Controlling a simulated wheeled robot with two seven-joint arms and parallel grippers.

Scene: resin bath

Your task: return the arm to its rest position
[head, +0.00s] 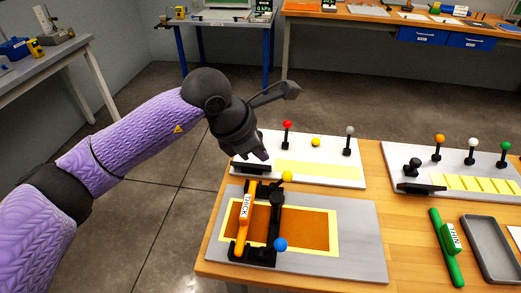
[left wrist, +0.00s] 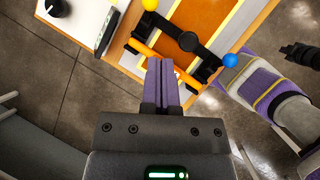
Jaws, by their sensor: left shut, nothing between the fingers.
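My left arm comes in from the left in the head view, and its gripper (head: 262,154) hangs over the bench's left edge near the white board. In the left wrist view its purple fingers (left wrist: 165,85) are together with nothing between them. Beyond the fingertips is a black frame (head: 262,240) with a yellow ball (head: 287,176) and a blue ball (head: 280,244). An orange bar marked THICK (head: 243,226) lies along it, and both are on a grey plate (head: 360,240). The gripper looks apart from them.
The wooden bench (head: 395,225) also holds a white board (head: 340,147) with several ball-topped levers, a second lever board (head: 430,155), a green THIN bar (head: 446,248) and a grey tray (head: 490,250). Open floor (head: 160,215) lies left of the bench.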

